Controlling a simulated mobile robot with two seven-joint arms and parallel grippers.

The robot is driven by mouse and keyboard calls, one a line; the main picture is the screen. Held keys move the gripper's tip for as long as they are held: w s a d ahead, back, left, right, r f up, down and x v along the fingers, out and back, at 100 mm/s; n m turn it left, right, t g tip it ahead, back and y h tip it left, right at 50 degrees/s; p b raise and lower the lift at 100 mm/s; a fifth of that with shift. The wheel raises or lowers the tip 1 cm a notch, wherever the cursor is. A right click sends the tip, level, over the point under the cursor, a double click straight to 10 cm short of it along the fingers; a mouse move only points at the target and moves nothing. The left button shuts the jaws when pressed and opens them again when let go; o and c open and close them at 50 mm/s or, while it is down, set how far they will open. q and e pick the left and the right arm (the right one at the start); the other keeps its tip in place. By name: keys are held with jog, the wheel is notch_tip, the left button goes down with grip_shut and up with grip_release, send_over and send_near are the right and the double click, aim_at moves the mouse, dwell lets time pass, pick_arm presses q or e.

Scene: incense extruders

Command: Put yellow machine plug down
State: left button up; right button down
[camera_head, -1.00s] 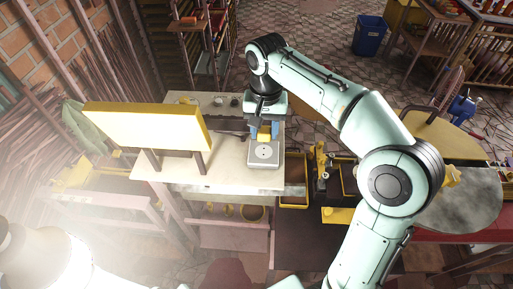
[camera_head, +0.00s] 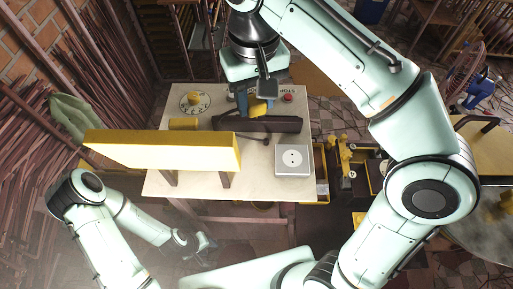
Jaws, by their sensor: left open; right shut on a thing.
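The yellow machine plug (camera_head: 259,109) is in my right gripper (camera_head: 254,103), which comes down from above at the back of the worktable (camera_head: 262,185). The gripper is shut on it, and its fingers partly hide it. Plug and gripper are behind the long dark bar (camera_head: 280,125); I cannot tell whether the plug touches the tabletop. The white socket box (camera_head: 292,161) stands at the right front of the table, with its face clear. My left gripper (camera_head: 207,247) is open and empty, low in front of the table.
A yellow lamp panel (camera_head: 165,150) on legs covers the table's left front. A dial (camera_head: 193,102), a yellow cylinder (camera_head: 184,123) and a red stop button (camera_head: 288,97) are at the back. Bare tabletop shows around the socket box.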

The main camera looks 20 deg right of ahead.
jog(key=b, duration=0.3)
send_over(256, 160)
jog(key=f, duration=1.4)
jog(key=shift+s, duration=0.2)
jog(key=shift+w+f+b, duration=0.2)
jog(key=shift+f+b, duration=0.1)
jog(key=shift+f, duration=0.3)
notch_tip(256, 160, down, 4)
jog(key=shift+s+r+b, duration=0.1)
jog(key=shift+r+b, duration=0.15)
jog(key=shift+b, duration=0.1)
pick_arm(q)
jog(key=s+f, duration=0.5)
jog(key=s, duration=0.1)
jog(key=shift+f+g, duration=0.3)
jog(key=shift+g, duration=0.1)
jog(key=shift+s+f, duration=0.2)
jog(key=shift+f, duration=0.15)
pick_arm(e)
jog(key=shift+f, duration=0.55)
jog(key=c, duration=0.6)
grip_release()
